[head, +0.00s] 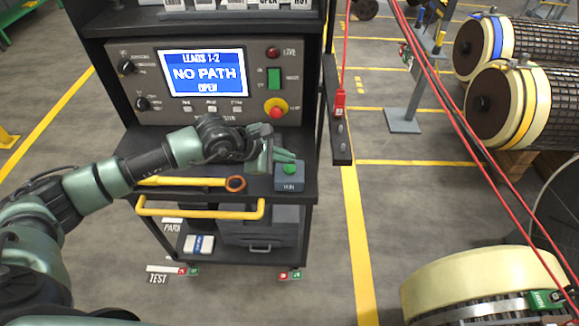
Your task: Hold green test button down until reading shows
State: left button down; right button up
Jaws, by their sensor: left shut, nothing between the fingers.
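The green test button (290,169) sits on top of a small dark box (289,185) at the right front of the black cart's shelf. My left gripper (285,157) is shut and empty, with its fingertips just above or at the button. I cannot tell whether they touch it or press it. The tester's screen (205,73) reads "LEADS 1-2", "NO PATH", "OPEN". My right gripper is not in view.
A wrench with a yellow handle (185,181) lies on the shelf left of the box. The cart has a yellow handle (200,211). Red leads (445,85) run across the right side, near several rotors (500,105). Floor between is open.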

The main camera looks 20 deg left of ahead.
aim_at(286, 169)
pick_arm(q)
jog(key=shift+r+p, duration=0.95)
jog(key=shift+r, duration=1.45)
